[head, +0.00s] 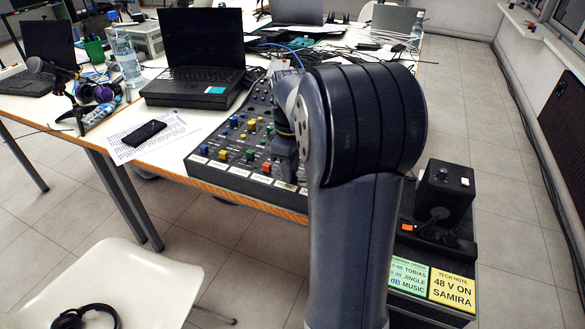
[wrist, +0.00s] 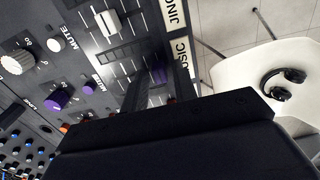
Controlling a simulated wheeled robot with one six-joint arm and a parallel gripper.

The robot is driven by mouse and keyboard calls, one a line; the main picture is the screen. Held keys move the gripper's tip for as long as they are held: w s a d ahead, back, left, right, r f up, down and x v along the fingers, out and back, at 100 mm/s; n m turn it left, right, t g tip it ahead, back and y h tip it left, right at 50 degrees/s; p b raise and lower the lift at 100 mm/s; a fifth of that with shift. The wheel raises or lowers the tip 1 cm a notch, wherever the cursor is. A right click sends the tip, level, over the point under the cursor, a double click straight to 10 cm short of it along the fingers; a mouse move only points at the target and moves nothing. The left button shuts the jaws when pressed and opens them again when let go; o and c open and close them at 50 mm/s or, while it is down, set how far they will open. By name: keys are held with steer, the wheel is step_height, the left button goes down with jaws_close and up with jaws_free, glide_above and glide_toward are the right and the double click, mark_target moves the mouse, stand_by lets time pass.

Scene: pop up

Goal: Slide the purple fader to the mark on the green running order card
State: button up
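The purple fader (wrist: 158,74) shows in the wrist view, above the label ending in "USIC" (wrist: 182,52) on the mixing desk (wrist: 72,25). My gripper (wrist: 160,88) reaches down there, one dark finger on each side of the fader. The fingers look apart, with a small gap beside the cap; contact is hard to tell. In the head view my gripper (head: 285,155) is over the desk's right front, mostly behind my arm, which hides the fader. The green running order card (head: 408,275) lists Tobias, Jingle and Music; its left edge and figures are hidden by my arm.
A white fader (wrist: 108,22) stands beside the purple one. A purple knob (wrist: 57,98) is also on the desk. A yellow note (head: 452,289) lies beside the card, near a black box (head: 445,190). A laptop (head: 203,60) stands behind the desk; a chair (head: 140,275) stands in front.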

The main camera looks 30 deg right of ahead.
steer(key=shift+f+p, duration=0.1)
steer(key=shift+p, duration=0.3)
steer(key=shift+c, duration=0.6)
jaws_close()
steer(key=shift+w, duration=0.1)
steer(key=shift+w+d+p, duration=0.15)
steer(key=shift+d+p, duration=0.1)
steer(key=shift+p, duration=0.1)
steer(key=shift+w+d+p, duration=0.6)
steer(key=shift+d, duration=0.15)
steer(key=shift+w+d+p, duration=0.55)
steer(key=shift+d+p, duration=0.05)
steer(key=shift+d, duration=0.15)
steer(key=shift+o, duration=1.7)
jaws_free()
step_height(320, 180, up, 11)
steer(key=p, duration=0.2)
steer(key=shift+f, duration=0.15)
